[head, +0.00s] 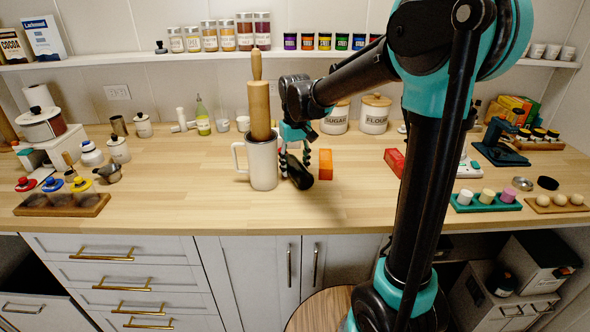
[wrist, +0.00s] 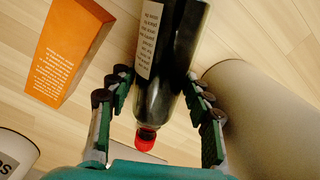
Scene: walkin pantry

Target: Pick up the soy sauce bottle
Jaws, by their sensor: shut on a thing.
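The soy sauce bottle (head: 299,176) is dark, with a white label and a red cap. In the head view it is tilted, its lower end toward the counter's front; I cannot tell whether it touches the counter. My gripper (head: 296,160) is shut on it, just right of the white mug. In the wrist view the bottle (wrist: 168,75) lies between the two fingers of my gripper (wrist: 160,82), its red cap toward my palm. The fingers hide part of the bottle in the head view.
A white mug (head: 262,166) holding a rolling pin (head: 259,105) stands close at the left. An orange box (head: 325,164) stands close at the right. Sugar (head: 335,119) and flour (head: 374,115) canisters stand behind. The counter front (head: 200,210) is clear.

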